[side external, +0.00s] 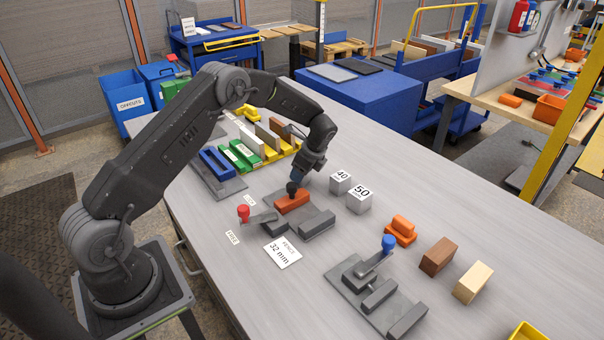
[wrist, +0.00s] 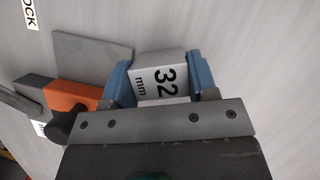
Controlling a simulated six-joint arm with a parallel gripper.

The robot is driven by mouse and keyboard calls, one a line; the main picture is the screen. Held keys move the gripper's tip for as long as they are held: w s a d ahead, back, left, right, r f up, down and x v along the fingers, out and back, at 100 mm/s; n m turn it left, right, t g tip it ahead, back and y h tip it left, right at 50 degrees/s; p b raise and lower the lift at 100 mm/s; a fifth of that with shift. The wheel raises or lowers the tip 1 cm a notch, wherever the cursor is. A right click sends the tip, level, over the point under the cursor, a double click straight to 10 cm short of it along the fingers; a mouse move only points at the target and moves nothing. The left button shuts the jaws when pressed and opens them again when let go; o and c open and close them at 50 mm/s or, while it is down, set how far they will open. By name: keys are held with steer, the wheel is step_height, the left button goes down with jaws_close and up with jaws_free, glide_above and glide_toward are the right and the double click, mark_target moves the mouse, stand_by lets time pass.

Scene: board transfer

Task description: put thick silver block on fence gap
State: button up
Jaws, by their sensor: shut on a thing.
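My gripper (wrist: 155,82) is shut on a silver block (wrist: 172,58) marked 32 mm, held between its blue fingers in the wrist view. In the side view my gripper (side external: 297,178) is above the back of the fence fixture, and I cannot make out the held block. The fence fixture (side external: 265,222) has grey bars, a red knob and an orange block (side external: 292,201). A card (side external: 282,253) reading FENCE 32 mm lies in front. In the wrist view the orange block (wrist: 72,95) and grey plate (wrist: 90,52) are left of my fingers. The exact gap is unclear.
Silver blocks marked 40 (side external: 341,183) and 50 (side external: 359,200) stand right of the fixture. A second grey fixture (side external: 375,295) with a blue knob is at the front right. Orange, brown and pale blocks lie beside it. A rack of coloured boards (side external: 235,155) is behind.

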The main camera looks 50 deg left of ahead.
steer(key=shift+r, duration=0.65)
step_height(320, 180, up, 3)
steer(key=shift+f, duration=0.1)
steer(key=s+a+r, duration=0.6)
steer(key=s+a, duration=0.1)
steer(key=s, duration=0.1)
steer(key=r+m+t, duration=0.1)
steer(key=m+t, duration=0.1)
steer(key=m, duration=0.2)
glide_above(300, 212)
steer(key=d, duration=0.1)
steer(key=shift+y, duration=0.3)
steer(key=f, duration=0.3)
steer(key=d+f, duration=0.1)
steer(key=f, duration=0.1)
steer(key=shift+f, duration=2.55)
steer(key=shift+f, duration=0.1)
steer(key=o, duration=1.1)
